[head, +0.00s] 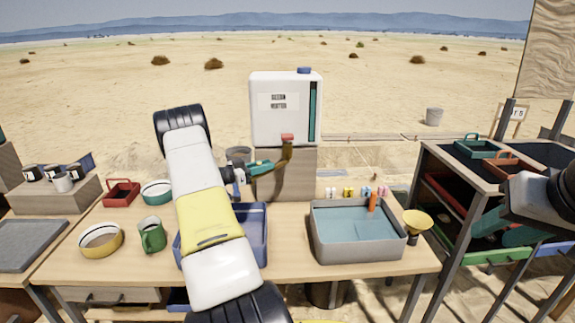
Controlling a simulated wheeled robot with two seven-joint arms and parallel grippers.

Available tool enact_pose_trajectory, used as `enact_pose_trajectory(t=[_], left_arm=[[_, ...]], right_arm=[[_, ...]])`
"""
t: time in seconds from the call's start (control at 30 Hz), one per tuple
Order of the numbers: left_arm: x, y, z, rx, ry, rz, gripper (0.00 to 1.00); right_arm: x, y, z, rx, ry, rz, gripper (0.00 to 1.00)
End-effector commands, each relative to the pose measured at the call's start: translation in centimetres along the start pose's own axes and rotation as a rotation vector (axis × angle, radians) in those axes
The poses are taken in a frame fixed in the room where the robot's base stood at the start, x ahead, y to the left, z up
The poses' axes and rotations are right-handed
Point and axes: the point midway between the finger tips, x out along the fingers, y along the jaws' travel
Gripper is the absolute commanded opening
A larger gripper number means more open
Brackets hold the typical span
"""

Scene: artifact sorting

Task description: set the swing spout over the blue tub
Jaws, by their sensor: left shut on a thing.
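The white water tank (286,100) stands on a block behind the table. Its brass swing spout (285,156) hangs below a red tap, with a teal part (262,167) reaching left. My left gripper (246,171) is shut on the teal part of the spout, at its left end. The blue tub (262,238) sits on the table below and in front of the gripper, largely hidden by my left arm. The spout's exact position over the tub cannot be told.
A grey basin of water (318,244) stands right of the tub, with an orange item and a yellow funnel (416,220) nearby. The shelf (430,165) holds trays.

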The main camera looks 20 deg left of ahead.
Motion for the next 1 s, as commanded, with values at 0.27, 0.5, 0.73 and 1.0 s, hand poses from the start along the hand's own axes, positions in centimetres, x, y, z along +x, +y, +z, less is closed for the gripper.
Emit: enact_pose_trajectory(t=[0.27, 0.5, 0.73, 1.0], left_arm=[[-0.57, -0.15, 0.32, -0.002, -0.008, -0.006, 0.0], [-0.59, -0.15, 0.34, -0.003, -0.008, -0.006, 0.0], [-0.43, -0.11, 0.24, -0.002, -0.006, -0.004, 0.41], [-0.28, -0.06, 0.11, -0.001, -0.003, -0.002, 0.41]], right_arm=[[0.0, 0.0, 0.0, 0.0, 0.0, 0.0, 0.36], [0.0, 0.0, 0.0, 0.0, 0.0, 0.0, 0.36], [0.0, 0.0, 0.0, 0.0, 0.0, 0.0, 0.36], [0.0, 0.0, 0.0, 0.0, 0.0, 0.0, 0.36]])
